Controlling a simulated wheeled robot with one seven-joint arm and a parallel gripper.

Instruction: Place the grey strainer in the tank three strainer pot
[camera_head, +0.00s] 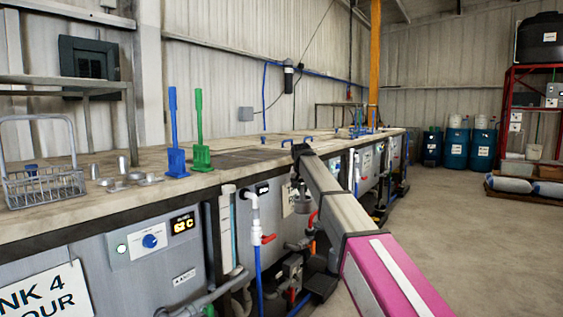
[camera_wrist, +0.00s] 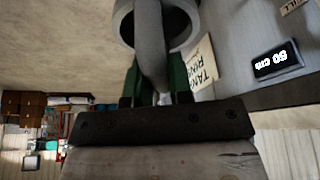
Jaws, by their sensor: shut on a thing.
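The grey strainer (camera_wrist: 151,52) shows in the wrist view as a round cup with a long handle. My gripper (camera_wrist: 160,92) is shut on the handle with its green fingers, and the cup hangs beyond them. In the head view, the strainer (camera_head: 302,204) is small and partly dark, below the end of my arm. It is in front of the tank bench's front side, apart from the bench top. I cannot make out the tank three strainer pot in either view.
The long tank bench (camera_head: 60,222) runs along the left, with a wire basket (camera_head: 45,187), a blue paddle (camera_head: 175,140) and a green paddle (camera_head: 200,140) on top. Pipes and a red-handled valve (camera_head: 268,239) stick out of its front.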

